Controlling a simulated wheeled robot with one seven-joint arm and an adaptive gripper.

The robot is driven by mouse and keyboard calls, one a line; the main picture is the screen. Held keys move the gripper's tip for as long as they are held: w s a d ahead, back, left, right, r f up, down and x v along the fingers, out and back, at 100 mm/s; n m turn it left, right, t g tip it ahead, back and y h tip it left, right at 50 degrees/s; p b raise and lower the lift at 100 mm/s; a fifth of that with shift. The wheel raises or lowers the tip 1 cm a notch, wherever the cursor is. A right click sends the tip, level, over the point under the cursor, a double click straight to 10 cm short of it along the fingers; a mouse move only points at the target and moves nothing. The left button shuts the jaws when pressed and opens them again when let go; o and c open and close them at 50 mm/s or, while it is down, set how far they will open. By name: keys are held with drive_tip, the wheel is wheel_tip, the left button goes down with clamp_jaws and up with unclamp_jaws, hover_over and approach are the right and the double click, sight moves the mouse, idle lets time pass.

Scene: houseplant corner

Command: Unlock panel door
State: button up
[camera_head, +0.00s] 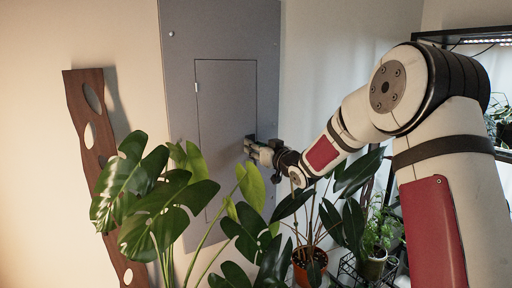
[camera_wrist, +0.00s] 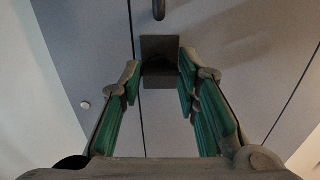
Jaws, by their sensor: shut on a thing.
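The grey panel (camera_head: 270,20) is fixed to the wall, and its inset door (camera_head: 225,95) looks closed, with thin seams around it. My gripper (camera_head: 251,146) is at the door's lower right edge. In the wrist view my gripper (camera_wrist: 159,68) has its green-padded fingers on both sides of a dark latch (camera_wrist: 160,45) with a square plate, and is shut on its knob. The knob is in shadow, so its turn cannot be told. A dark curved handle (camera_wrist: 159,8) shows at the top edge of the wrist view.
A large-leaved plant (camera_head: 165,195) stands in front of the panel's lower part. A potted plant (camera_head: 310,265) is below my forearm. A wooden board with holes (camera_head: 90,150) leans at left. A dark shelf with plants (camera_head: 500,120) is at right.

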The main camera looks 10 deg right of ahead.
drive_tip(key=shift+f, duration=0.1)
drive_tip(key=o, duration=1.2)
drive_tip(key=shift+c, duration=0.2)
drive_tip(key=shift+s, duration=0.1)
drive_tip(key=v, duration=1.2)
